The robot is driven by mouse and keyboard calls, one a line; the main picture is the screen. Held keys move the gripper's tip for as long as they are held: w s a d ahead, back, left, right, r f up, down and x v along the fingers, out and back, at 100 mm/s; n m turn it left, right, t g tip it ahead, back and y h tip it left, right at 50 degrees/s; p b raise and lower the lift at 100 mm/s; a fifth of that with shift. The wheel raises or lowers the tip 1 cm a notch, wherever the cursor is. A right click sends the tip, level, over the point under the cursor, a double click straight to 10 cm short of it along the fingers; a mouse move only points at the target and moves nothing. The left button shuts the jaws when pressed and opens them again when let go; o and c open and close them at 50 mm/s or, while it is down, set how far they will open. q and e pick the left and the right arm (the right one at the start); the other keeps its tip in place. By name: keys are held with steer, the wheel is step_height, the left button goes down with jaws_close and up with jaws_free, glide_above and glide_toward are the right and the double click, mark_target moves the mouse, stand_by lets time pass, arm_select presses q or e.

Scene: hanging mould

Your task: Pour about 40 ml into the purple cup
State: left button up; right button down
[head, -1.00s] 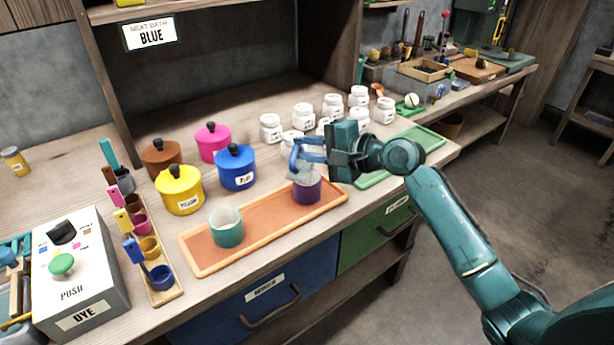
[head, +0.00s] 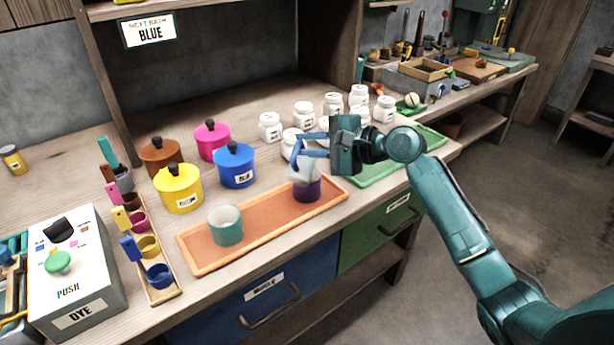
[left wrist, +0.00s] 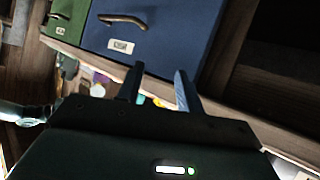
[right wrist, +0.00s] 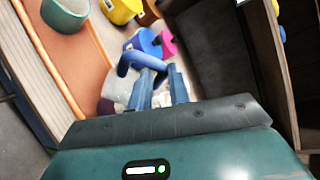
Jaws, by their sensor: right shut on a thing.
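The purple cup (head: 307,190) stands upright at the right end of the orange tray (head: 262,226). My right gripper (head: 322,150) is shut on the blue handle of a translucent whitish jug (head: 303,169) and holds it tilted just above the cup. The jug hides part of the cup's mouth, and I cannot tell how much liquid is in either. In the right wrist view the blue handle (right wrist: 136,60) lies at the fingers, with the purple cup (right wrist: 104,106) partly hidden behind the jug. My left gripper (left wrist: 160,85) is open and empty, in front of the drawers.
A teal cup (head: 226,226) stands at the tray's left end. Yellow (head: 179,190), blue (head: 236,168), pink and brown lidded pots stand behind it. Several white jars (head: 303,115) stand close behind my right gripper. A rack of scoops (head: 150,262) and the dye box (head: 75,270) are at left.

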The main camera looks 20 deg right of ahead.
steer(key=shift+w+d, duration=0.1)
steer(key=shift+w, duration=0.05)
arm_select(q)
steer(key=shift+f, duration=0.1)
arm_select(e)
steer(key=shift+s+a+r+m, duration=0.2)
steer(key=shift+s+a+m, duration=0.05)
steer(key=shift+m, duration=0.25)
stand_by(0.7)
steer(key=shift+w+r+m+g, duration=0.1)
steer(key=shift+m+g, duration=0.2)
arm_select(q)
steer(key=shift+r, duration=0.25)
steer(key=shift+r+p, duration=0.1)
steer(key=shift+p, duration=0.2)
steer(key=shift+s+a+r+p, duration=0.15)
steer(key=shift+r+p, duration=0.25)
steer(key=shift+p, duration=0.5)
arm_select(e)
steer(key=shift+d+f+m+g+y, duration=0.1)
steer(key=shift+f+m+g+y, duration=0.3)
steer(key=shift+m, duration=0.1)
